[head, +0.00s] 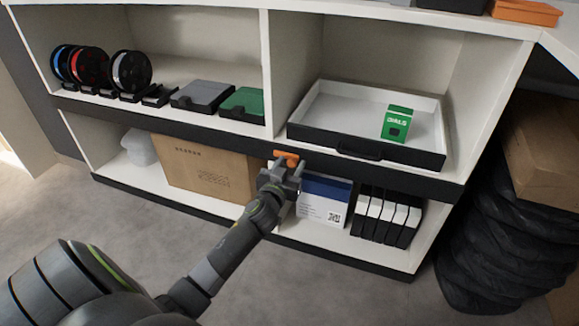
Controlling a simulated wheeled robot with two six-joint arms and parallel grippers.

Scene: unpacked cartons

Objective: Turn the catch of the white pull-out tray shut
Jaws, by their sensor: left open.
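The white pull-out tray (335,97) sits in the upper right compartment, with a black front and a dark handle (358,150). A green box (396,123) stands inside it at the right. An orange piece (287,155), which looks like the catch, shows on the dark shelf edge below and left of the tray's front. My left gripper (283,172) is open, right at the orange piece and partly covering it. I cannot tell whether they touch, or how the catch is turned. My right gripper is not in view.
A cardboard carton (205,168), a blue and white box (324,199) and several black-and-white upright cases (386,216) fill the lower shelf. Spools (131,71) and a green case (243,104) stand upper left. Black bags (485,230) lie at right. The floor in front is clear.

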